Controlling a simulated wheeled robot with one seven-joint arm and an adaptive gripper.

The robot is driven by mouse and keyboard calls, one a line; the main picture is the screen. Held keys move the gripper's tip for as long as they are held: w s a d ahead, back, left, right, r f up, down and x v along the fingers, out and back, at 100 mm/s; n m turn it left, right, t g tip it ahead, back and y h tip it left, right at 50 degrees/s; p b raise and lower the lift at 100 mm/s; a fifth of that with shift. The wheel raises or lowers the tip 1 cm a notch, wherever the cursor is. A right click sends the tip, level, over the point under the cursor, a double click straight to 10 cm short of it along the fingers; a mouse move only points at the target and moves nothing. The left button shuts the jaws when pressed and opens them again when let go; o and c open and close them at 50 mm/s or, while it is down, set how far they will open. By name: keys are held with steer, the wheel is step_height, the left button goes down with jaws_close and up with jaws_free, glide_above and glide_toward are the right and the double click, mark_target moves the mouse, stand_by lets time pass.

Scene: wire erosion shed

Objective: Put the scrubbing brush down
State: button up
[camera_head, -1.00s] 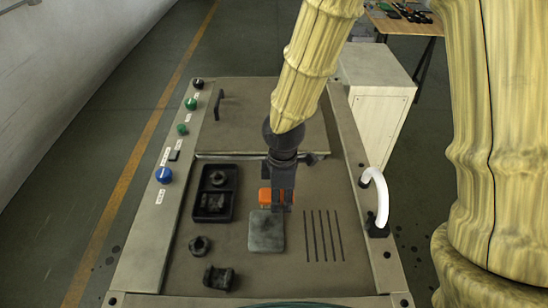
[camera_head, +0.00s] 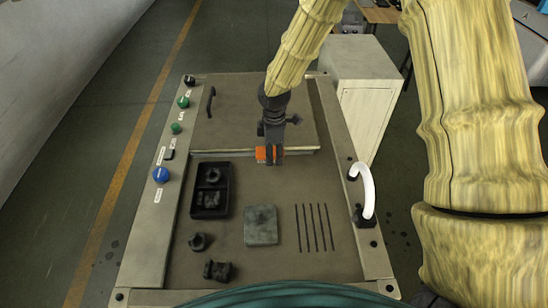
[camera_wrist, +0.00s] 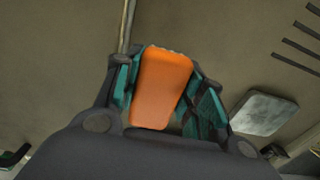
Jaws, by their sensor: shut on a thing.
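The scrubbing brush (camera_head: 262,154) shows as an orange block in my gripper (camera_head: 270,160), behind the grey square pad in the head view. In the wrist view the brush (camera_wrist: 163,88) sits between the two teal-padded fingers of my gripper (camera_wrist: 165,85), which is shut on it. A pale ragged edge shows at its far end. The fingers hide part of the brush in the head view. I cannot tell whether it touches the bench top (camera_head: 245,185) or hangs just above it.
The grey square pad (camera_head: 261,225) lies in front of my gripper, left of several dark slots (camera_head: 314,228). A black two-part tray (camera_head: 226,190) holds dark parts. Two dark parts (camera_head: 198,242) (camera_head: 217,270) lie nearer. A white curved tube (camera_head: 368,190) stands at right. A raised lid (camera_head: 255,115) lies behind.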

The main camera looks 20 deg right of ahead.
mark_target(274, 167)
steer(key=shift+f+p, duration=0.8)
steer(key=shift+f, duration=0.9)
steer(key=shift+s+f, duration=0.2)
steer(key=shift+f, duration=0.3)
steer(key=shift+s+f+b, duration=0.15)
steer(key=shift+b, duration=0.15)
steer(key=o, duration=0.7)
steer(key=shift+s, duration=0.1)
steer(key=shift+o, duration=0.4)
steer(key=shift+f, duration=0.2)
steer(key=shift+r, duration=0.1)
